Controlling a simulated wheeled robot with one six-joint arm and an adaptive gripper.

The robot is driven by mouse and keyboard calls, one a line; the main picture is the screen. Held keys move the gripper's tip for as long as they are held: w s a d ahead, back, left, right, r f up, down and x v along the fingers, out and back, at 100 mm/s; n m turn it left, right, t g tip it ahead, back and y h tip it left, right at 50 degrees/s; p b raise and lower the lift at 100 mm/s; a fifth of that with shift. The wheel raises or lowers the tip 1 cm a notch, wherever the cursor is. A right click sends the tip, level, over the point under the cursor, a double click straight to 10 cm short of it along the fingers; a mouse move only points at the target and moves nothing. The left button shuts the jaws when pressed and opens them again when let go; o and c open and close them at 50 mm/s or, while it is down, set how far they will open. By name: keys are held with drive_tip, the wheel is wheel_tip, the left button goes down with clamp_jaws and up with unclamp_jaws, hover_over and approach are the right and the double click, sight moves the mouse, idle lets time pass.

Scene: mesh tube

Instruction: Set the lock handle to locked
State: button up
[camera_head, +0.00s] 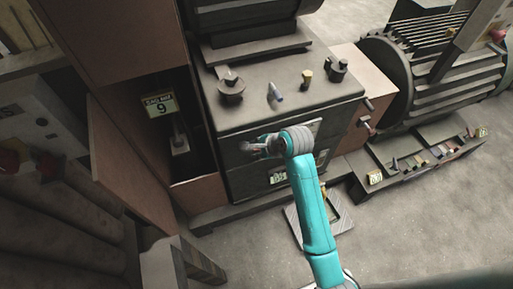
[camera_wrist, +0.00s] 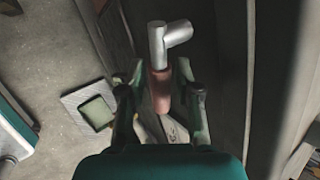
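A handle with a bent silver end (camera_wrist: 165,38) and a reddish-brown shaft (camera_wrist: 160,88) shows in the wrist view. I take it to be the lock handle, but no label on it can be read. My gripper (camera_wrist: 162,82) is open, with one finger on each side of the shaft and small gaps showing beside it. Whether a finger touches the shaft is unclear. In the head view my gripper (camera_head: 258,146) is at the dark front face of the machine (camera_head: 290,105), below its top panel. The handle cannot be made out clearly there.
An open brown cabinet (camera_head: 148,140) with a yellow label stands left of the machine. Several knobs (camera_head: 305,78) stand on the machine's top panel. A large ribbed motor (camera_head: 430,75) is at right. A square tray (camera_head: 336,212) lies on the floor (camera_head: 420,225), which is otherwise largely clear at lower right.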

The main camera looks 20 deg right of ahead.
drive_tip(key=shift+w+f, duration=0.2)
drive_tip(key=shift+f, duration=0.05)
clamp_jaws()
